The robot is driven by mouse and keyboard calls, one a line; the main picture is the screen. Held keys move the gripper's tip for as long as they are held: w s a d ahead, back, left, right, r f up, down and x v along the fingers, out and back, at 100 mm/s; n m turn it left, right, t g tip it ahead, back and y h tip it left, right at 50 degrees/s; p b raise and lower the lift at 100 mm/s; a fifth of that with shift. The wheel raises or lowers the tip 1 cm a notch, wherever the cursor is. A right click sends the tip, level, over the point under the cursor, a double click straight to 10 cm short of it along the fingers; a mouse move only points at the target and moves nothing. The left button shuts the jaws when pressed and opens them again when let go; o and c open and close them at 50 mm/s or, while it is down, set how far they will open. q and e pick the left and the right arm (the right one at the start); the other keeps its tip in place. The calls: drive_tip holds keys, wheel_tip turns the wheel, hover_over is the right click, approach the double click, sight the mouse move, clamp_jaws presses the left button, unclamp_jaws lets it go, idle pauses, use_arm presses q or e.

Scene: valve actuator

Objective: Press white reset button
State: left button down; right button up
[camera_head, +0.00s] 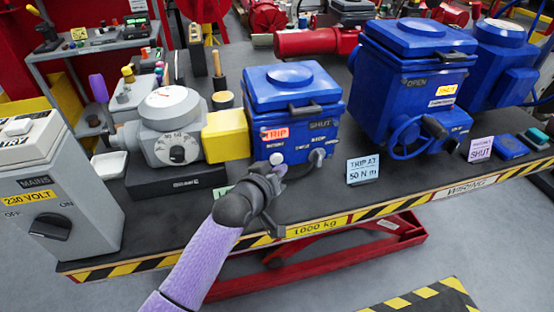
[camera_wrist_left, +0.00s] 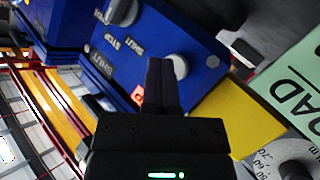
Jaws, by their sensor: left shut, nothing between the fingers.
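The blue actuator (camera_head: 293,105) in the middle of the bench has a red TRIP label, a SHUT label and a small white button (camera_head: 277,158) low on its front. My left gripper (camera_head: 277,172) is shut and empty, with its fingertips just below and in front of this button. In the left wrist view the dark closed fingertips (camera_wrist_left: 162,72) overlap the edge of the white button (camera_wrist_left: 180,66). I cannot tell whether they touch it. My right gripper is not in view.
A grey selector knob (camera_head: 317,157) sits right of the button. A yellow block (camera_head: 226,135) and grey torque unit (camera_head: 170,125) stand to the left. A small TRIP AT 50 N m card (camera_head: 363,169) stands to the right.

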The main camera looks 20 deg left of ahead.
use_arm(q)
drive_tip(key=shift+w+a, duration=0.2)
drive_tip(key=shift+w, duration=0.1)
drive_tip(key=shift+w+a, duration=0.25)
drive_tip(key=shift+w, duration=0.15)
idle(0.6)
drive_tip(key=shift+s+d+p, duration=0.5)
drive_tip(key=shift+s+p, duration=0.2)
drive_tip(key=shift+s, duration=0.05)
